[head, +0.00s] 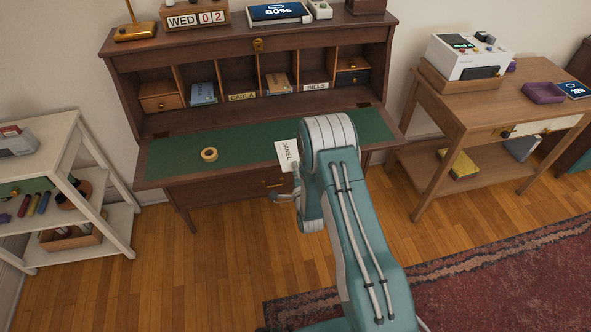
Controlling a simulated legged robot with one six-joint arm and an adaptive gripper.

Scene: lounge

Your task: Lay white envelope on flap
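A white envelope (285,156) marked "DANIEL" shows against the right-centre of the flap, its writing running down the picture. My arm hides its right side. The flap (240,150) is the folded-down, green-topped writing surface of the brown desk. My gripper (279,197) shows only in part, left of my wrist and just below the envelope in the picture, in front of the flap's front edge. I cannot tell whether its fingers are open, or shut on the envelope. I also cannot tell whether the envelope touches the flap.
A tape roll (209,154) lies on the flap, left of the envelope. The flap's far left is clear. Pigeonholes behind hold a "CARLA" label (242,97), a "BILLS" label (316,86) and papers. A white shelf (128,190) stands left, a wooden side table (474,112) right.

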